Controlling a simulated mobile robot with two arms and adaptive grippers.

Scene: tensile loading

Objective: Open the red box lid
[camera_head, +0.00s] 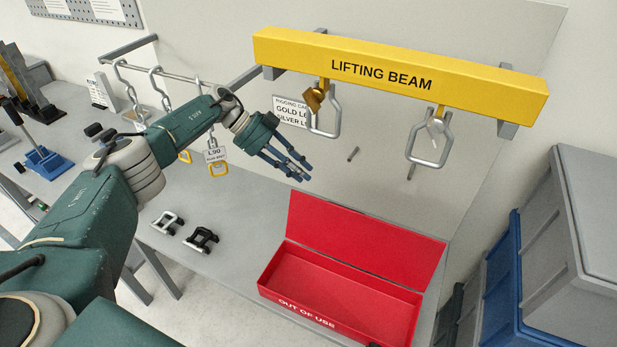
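The red box (330,317) stands on the grey bench and is marked "OUT OF USE" on its front. Its red lid (365,240) stands raised along the back edge, so the box is open. The inside that shows looks empty. My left gripper (303,173) hangs above and behind the lid's left end, apart from it. Its dark blue fingers look spread, with nothing between them. My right gripper does not show.
A yellow lifting beam (400,77) with hanging shackles is above the box. A white and a black shackle (201,240) lie on the bench (235,230) left of the box. Chains hang from a rail at upper left. Grey and blue crates (585,210) stand at right.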

